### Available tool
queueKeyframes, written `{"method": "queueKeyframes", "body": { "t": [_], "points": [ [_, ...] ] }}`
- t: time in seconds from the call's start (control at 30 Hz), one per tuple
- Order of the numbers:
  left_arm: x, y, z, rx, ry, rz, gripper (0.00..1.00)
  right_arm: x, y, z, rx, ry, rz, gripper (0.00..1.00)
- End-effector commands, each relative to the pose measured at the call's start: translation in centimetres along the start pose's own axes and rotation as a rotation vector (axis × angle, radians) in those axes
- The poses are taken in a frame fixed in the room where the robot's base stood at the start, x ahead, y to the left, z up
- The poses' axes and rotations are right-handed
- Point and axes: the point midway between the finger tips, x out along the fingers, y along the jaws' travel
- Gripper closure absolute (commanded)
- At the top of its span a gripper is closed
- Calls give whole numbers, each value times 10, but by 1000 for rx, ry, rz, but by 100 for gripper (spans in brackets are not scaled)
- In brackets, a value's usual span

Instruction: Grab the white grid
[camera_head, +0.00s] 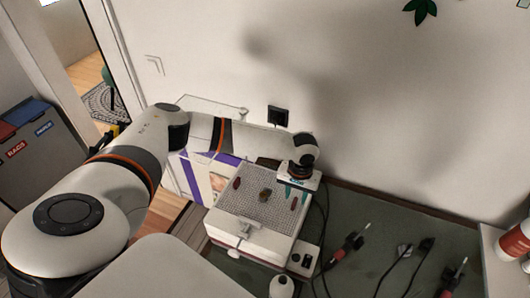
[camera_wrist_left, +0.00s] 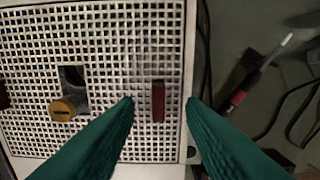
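The white grid (camera_head: 255,214) is a perforated panel on top of a white box. It fills the left part of the left wrist view (camera_wrist_left: 110,30). My left gripper (camera_head: 296,194) is over the grid's right side, with its two teal fingers spread apart. In the left wrist view the open fingers (camera_wrist_left: 160,102) point at the grid, with a small red piece (camera_wrist_left: 158,101) showing between them. The red piece lies on the grid; nothing is visibly gripped. The exact gap between fingertips and grid cannot be told. My right gripper is not in view.
A brass-coloured knob (camera_wrist_left: 62,110) sits by a square hole in the grid. A dark red piece (camera_head: 237,183) lies at its left. Soldering-iron-like tools (camera_head: 350,243) and cables lie on the dark surface to the right. A wall stands behind; grey bins (camera_head: 40,150) are at left.

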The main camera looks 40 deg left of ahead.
Motion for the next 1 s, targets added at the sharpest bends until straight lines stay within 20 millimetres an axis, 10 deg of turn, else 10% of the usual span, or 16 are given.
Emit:
{"method": "queueKeyframes", "body": {
  "t": [0.47,0.7,1.0],
  "points": [
    [33,1,-1,1,1,0,64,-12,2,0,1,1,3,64],
    [33,1,-1,0,0,0,98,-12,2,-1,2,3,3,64],
    [32,1,0,0,0,0,100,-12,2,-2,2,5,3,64]
  ]
}}
